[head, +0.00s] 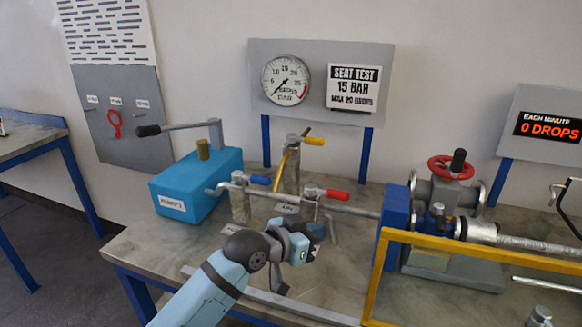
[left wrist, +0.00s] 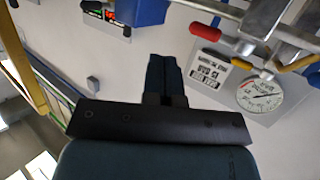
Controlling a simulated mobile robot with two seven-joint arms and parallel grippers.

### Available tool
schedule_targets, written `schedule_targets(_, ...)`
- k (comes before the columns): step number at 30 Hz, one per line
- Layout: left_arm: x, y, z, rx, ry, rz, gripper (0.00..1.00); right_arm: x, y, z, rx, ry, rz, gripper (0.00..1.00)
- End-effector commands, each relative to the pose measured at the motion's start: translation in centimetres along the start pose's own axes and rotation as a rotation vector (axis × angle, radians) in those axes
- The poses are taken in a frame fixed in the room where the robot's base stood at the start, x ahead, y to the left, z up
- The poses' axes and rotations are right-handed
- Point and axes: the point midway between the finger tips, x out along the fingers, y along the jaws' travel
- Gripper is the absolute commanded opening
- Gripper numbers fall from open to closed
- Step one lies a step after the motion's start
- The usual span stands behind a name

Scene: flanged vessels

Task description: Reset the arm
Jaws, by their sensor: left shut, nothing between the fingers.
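My left arm (head: 222,280) reaches in from the bottom of the head view, over the front of the workbench. Its gripper (head: 312,243) is just in front of the red-handled valve (head: 325,193), seemingly apart from it. In the left wrist view the two dark fingers (left wrist: 164,78) lie together with nothing between them. That view is turned over, with the red handle (left wrist: 205,32) and the pressure gauge (left wrist: 262,94) at the right. My right gripper is not identifiable in the head view.
A blue pump box (head: 195,185) with a lever stands at the left of the bench. Blue-handled (head: 258,180) and yellow-handled (head: 312,141) valves stand close behind the gripper. A yellow frame (head: 480,262) and a flanged valve with a red handwheel (head: 451,167) are at the right.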

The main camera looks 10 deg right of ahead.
Motion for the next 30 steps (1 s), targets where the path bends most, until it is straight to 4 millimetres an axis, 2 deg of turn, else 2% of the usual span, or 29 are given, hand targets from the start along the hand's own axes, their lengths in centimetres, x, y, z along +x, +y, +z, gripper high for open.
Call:
schedule_targets(1,-0.6,-0.1,2.3,-0.039,-0.001,-0.023,0.00,0.1,0.0,-0.1,0.000,0.002,0.000,0.43)
schedule_targets(8,-5.7,-0.7,13.2,-0.200,-0.006,-0.195,0.00,0.2,-0.2,-0.5,0.005,0.008,-0.001,0.43)
schedule_targets(14,-11.9,0.1,22.6,-0.299,-0.056,-0.362,0.00,0.2,-0.4,-0.5,0.011,0.008,-0.002,0.43)
schedule_targets(18,-17.3,1.5,28.9,-0.343,-0.116,-0.480,0.00,0.2,-0.4,-0.5,0.013,0.008,-0.002,0.43)
schedule_targets(24,-23.7,3.9,34.9,-0.365,-0.201,-0.598,0.00,0.1,-0.5,-0.2,0.014,0.003,-0.003,0.43)
schedule_targets(30,-29.1,6.2,38.7,-0.363,-0.281,-0.680,0.00,-0.1,-0.4,0.1,0.011,-0.002,-0.002,0.43)
